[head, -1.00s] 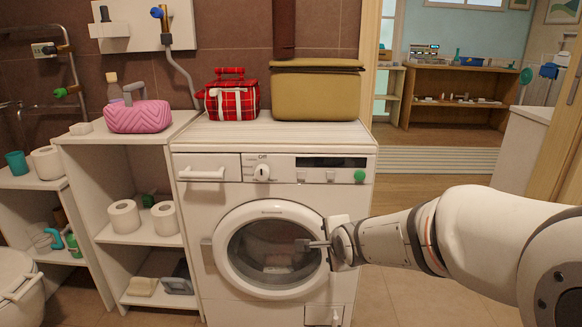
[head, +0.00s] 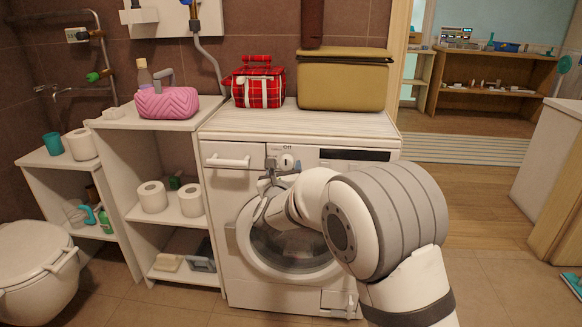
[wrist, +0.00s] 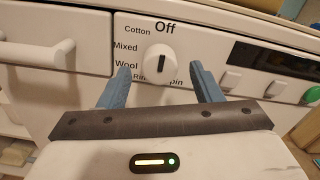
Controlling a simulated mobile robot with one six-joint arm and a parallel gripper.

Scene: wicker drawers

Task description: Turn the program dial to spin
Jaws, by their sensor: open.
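The program dial (wrist: 160,62) is a white round knob with a dark pointer line on the washing machine's front panel. In the wrist view its line stands about upright, towards the Off label (wrist: 165,27). In the head view the dial (head: 286,162) shows just above my gripper (head: 270,178).
The drawer handle (wrist: 36,52) sticks out left of the dial. Several buttons (wrist: 231,80) and a green button (wrist: 311,95) lie to its right. The round door (head: 290,262) is below. A plaid bag (head: 258,88) and an olive case (head: 343,80) stand on top.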

